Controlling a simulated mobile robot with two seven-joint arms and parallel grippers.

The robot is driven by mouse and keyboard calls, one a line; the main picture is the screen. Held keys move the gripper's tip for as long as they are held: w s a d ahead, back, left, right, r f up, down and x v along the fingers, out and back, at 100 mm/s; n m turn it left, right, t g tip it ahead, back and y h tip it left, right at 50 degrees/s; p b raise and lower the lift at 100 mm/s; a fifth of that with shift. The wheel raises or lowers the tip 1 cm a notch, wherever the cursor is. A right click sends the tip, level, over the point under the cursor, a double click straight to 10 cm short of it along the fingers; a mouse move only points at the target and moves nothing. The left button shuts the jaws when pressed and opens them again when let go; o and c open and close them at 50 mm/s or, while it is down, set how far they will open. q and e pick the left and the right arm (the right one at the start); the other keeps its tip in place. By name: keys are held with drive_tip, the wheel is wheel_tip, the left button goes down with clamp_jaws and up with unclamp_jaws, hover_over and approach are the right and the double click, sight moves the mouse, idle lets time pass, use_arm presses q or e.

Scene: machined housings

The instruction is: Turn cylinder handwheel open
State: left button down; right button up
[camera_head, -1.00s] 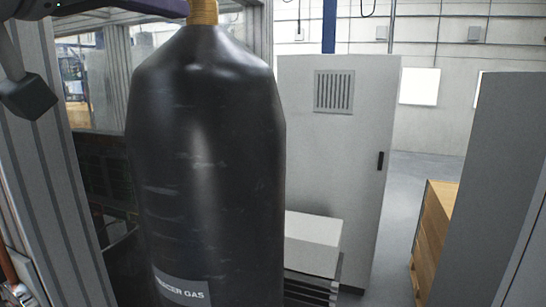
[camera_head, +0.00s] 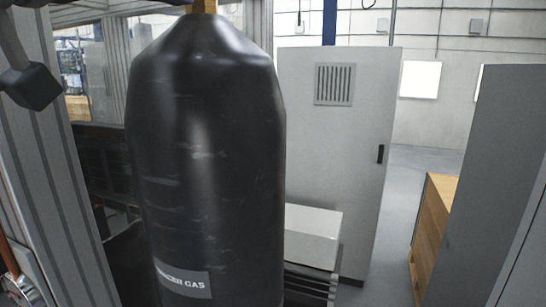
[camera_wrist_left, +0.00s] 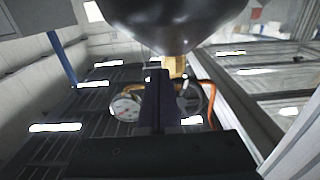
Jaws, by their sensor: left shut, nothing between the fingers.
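A large black gas cylinder (camera_head: 205,150) stands upright in the head view, with a pale label low on its front. Its brass neck (camera_head: 204,6) is cut off by the top edge, so the handwheel is out of that view. In the left wrist view the cylinder (camera_wrist_left: 180,22) hangs in from the top, with its brass valve (camera_wrist_left: 176,66) below it. A dark round handwheel (camera_wrist_left: 204,98) shows partly behind my left gripper (camera_wrist_left: 157,76). The gripper's fingers are together and empty, overlapping the valve area; contact cannot be told. My right gripper is in neither view.
A round white-faced gauge (camera_wrist_left: 125,107) sits left of the fingers in the wrist view. A grey cabinet (camera_head: 335,150) stands behind the cylinder, with a pale box (camera_head: 312,236) beside it. A metal frame post (camera_head: 50,170) is close on the left. Open floor (camera_head: 410,185) lies right.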

use_arm(q)
drive_tip(key=v, duration=0.6)
drive_tip(key=shift+f, duration=0.15)
